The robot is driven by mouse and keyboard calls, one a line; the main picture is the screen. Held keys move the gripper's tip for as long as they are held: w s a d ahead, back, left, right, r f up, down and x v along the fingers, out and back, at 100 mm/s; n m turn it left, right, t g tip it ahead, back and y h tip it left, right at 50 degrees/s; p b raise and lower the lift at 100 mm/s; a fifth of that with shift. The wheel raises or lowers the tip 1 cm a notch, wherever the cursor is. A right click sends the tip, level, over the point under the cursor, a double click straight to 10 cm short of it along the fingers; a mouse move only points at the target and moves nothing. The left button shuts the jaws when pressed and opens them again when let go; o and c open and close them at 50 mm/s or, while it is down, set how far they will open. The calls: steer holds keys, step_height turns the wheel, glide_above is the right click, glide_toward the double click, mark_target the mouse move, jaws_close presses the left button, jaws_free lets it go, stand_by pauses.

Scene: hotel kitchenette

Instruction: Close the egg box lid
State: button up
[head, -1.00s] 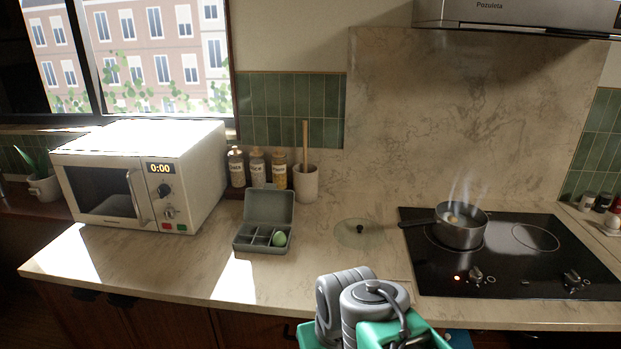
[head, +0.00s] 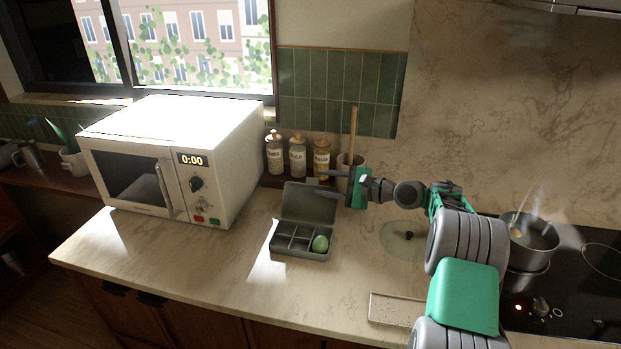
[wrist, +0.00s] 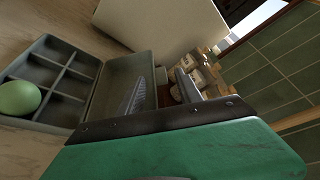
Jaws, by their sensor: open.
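The grey egg box (head: 301,255) sits on the counter with its lid (head: 308,205) standing open at the back. Its base has several compartments, and a green egg (head: 320,244) lies in the front right one. My gripper (head: 322,178) is open and empty, reaching leftward near the lid's upper right edge. In the wrist view, one finger overlaps the lid's inner face (wrist: 112,80) and the other (wrist: 187,85) shows beyond the lid's edge. I cannot tell whether either finger touches the lid.
A white microwave (head: 165,160) stands left of the box. Several labelled jars (head: 297,157) and a utensil cup (head: 345,162) stand close behind my gripper. A glass pot lid (head: 402,240) lies to the right, and a steaming pot (head: 528,243) sits on the hob. The counter left of the box is clear.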

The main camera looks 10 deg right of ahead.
mark_target(312, 182)
steer(key=x, duration=0.4)
steer(key=shift+w+a+f+p, duration=0.1)
steer(key=shift+w+a+p, duration=0.1)
steer(key=shift+p, duration=0.1)
steer(key=shift+c, duration=0.4)
jaws_close()
stand_by(0.7)
